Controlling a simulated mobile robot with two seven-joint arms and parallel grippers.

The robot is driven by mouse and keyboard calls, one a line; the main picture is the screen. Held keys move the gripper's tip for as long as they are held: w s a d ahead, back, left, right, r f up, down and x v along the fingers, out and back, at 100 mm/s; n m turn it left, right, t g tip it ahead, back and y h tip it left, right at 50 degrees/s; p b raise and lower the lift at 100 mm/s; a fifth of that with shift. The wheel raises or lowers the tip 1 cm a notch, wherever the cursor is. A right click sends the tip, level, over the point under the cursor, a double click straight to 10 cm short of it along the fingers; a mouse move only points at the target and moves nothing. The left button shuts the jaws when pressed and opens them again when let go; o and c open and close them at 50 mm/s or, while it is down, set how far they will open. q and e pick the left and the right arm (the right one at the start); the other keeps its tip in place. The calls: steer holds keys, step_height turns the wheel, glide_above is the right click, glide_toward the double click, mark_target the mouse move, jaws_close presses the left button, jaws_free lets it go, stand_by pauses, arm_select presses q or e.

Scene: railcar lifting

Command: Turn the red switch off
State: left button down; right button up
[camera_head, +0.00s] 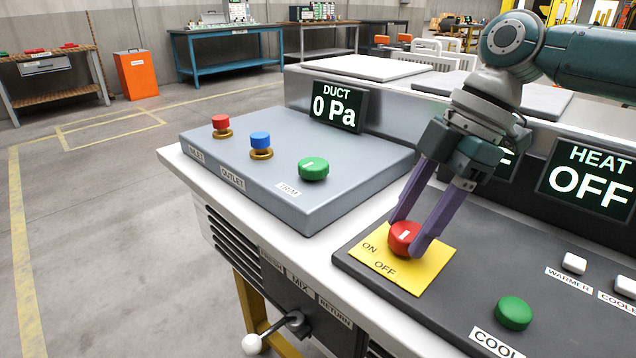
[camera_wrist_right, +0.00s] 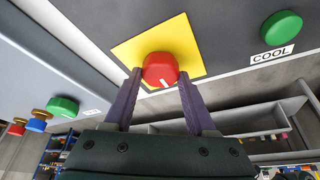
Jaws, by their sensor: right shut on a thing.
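The red switch (camera_head: 404,238) is a round knob with a white pointer mark on a yellow plate (camera_head: 432,268) labelled ON and OFF. The plate lies on the dark panel at the right. My right gripper (camera_head: 408,232) comes down from above, its two purple fingers on either side of the red knob and shut on it. The right wrist view shows the red knob (camera_wrist_right: 160,69) between the fingertips (camera_wrist_right: 160,84), with the yellow plate (camera_wrist_right: 185,25) around it. The knob's white mark lies near the ON label's side in the head view. My left gripper is not in view.
A HEAT display (camera_head: 587,181) reads OFF. A green COOL knob (camera_head: 514,313) and white buttons (camera_head: 574,263) sit right of the switch. A grey panel (camera_head: 240,190) with red, blue and green knobs stands left, below a DUCT display (camera_head: 337,106) reading 0 Pa.

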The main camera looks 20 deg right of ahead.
steer(key=o, duration=1.4)
steer(key=shift+c, duration=0.2)
steer(key=p+v, duration=0.1)
steer(key=v, duration=0.9)
steer(key=shift+a, duration=0.1)
